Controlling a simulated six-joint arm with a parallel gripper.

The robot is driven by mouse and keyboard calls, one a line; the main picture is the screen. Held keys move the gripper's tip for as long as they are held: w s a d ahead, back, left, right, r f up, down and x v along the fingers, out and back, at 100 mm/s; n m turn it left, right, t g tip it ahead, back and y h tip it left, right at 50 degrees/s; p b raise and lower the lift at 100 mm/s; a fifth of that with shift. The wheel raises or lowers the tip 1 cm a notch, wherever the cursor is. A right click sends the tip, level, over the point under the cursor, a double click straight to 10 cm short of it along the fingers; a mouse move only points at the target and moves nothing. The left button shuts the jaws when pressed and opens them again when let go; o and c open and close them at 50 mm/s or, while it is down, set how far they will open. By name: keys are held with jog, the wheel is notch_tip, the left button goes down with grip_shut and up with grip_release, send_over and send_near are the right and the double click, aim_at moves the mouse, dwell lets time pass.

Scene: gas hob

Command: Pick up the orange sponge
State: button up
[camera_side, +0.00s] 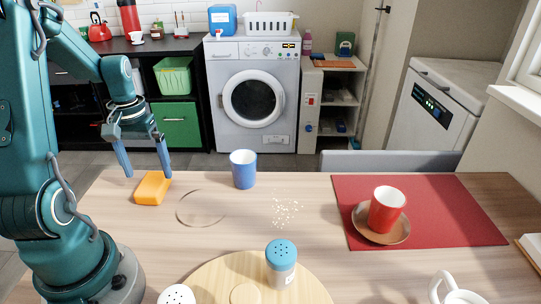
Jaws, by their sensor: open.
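The orange sponge (152,188) lies flat on the wooden table near its far left edge. My gripper (147,172) is open and empty, pointing down. Its two blue fingers are spread apart, one left of the sponge in the picture and one near its right far end. The fingertips appear at or slightly above the height of the sponge, and I cannot tell the exact depth between them. Nothing is held.
A blue cup (243,170) stands right of the sponge, beyond a ring stain (178,212). Crumbs (287,212) lie mid-table. A red cup (387,209) on a saucer (360,228) stands on a red mat (455,215). A blue-capped shaker (281,265) stands on a round board (215,277) in front.

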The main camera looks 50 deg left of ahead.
aim_at(151, 182)
jog(key=shift+f, duration=2.05)
jog(key=shift+c, duration=0.3)
jog(key=c, duration=1.2)
notch_tip(151, 182, up, 10)
